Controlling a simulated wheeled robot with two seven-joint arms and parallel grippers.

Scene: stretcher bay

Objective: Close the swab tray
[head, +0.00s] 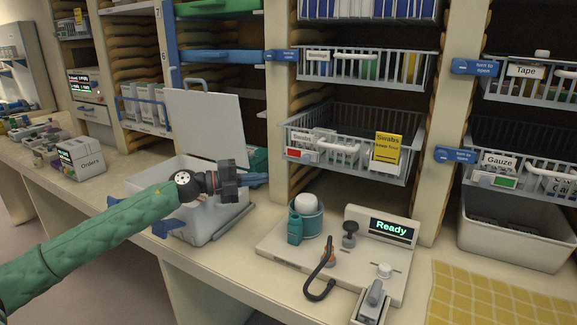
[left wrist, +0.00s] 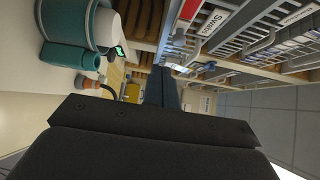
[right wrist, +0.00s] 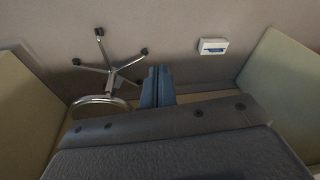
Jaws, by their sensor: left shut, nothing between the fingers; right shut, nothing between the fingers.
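The swab tray (head: 345,172) is a grey wire basket with a "Swabs" label, a white handle and a yellow "Swabs" card. In the head view it sits right of centre between two posts, its front standing out past them and its inside showing from above. Its label also shows at the top of the left wrist view (left wrist: 213,22). My left gripper (head: 262,180) is shut and empty, left of the tray and apart from it, its blue fingers pointing right. My right gripper (right wrist: 157,88) is shut and empty in the right wrist view, facing a wall; the head view does not show it.
Below the tray on the counter stand a teal holder (head: 306,218) and a device reading "Ready" (head: 390,228). A lidded white bin (head: 215,222) is under my left gripper. Blue turn latches (head: 456,155) sit on the posts. A wheeled stool (right wrist: 105,75) shows in the right wrist view.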

